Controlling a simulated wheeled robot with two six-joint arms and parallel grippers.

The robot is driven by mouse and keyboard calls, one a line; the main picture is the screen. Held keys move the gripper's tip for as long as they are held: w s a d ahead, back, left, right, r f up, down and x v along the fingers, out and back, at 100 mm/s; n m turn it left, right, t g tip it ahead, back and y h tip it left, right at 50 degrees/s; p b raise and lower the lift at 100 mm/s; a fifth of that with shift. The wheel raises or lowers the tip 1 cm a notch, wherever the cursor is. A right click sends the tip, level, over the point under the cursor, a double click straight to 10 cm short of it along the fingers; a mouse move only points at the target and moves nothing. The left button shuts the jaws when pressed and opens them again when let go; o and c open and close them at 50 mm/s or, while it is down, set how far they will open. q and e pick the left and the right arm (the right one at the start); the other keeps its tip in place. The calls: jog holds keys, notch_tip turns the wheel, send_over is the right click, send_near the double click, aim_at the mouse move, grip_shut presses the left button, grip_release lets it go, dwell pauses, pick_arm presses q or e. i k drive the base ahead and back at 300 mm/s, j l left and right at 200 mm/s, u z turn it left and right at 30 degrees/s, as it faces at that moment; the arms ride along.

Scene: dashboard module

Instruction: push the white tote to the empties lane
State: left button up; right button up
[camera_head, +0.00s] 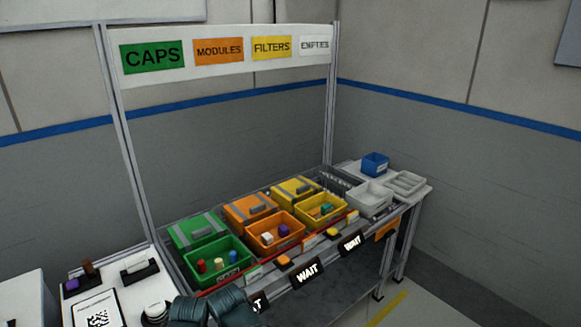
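The white tote (369,199) is an open, empty-looking box at the right front of the rack. It stands at the front end of the empties lane (338,177), a strip of grey rollers running back beneath the white EMPTIES sign (315,45). I cannot tell whether its base rests on the rollers or on the side table's edge. Two dark teal ribbed parts of my arms show at the bottom edge, well to the left of the tote. No gripper fingers show.
Green (219,260), orange (275,231) and yellow bins (321,208) with small parts fill the other lanes. A white side table at right holds a blue bin (375,164) and a pale tray (405,183). WAIT signs (308,272) line the rack's front.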

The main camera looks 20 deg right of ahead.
aim_at(370, 197)
jog(key=z, duration=1.25)
jog(key=i+l+u, duration=0.1)
jog(key=i+l, duration=1.5)
jog(key=l, duration=0.15)
jog(key=i+l+u, duration=0.15)
jog(key=i+l, duration=0.65)
jog(key=l, duration=0.1)
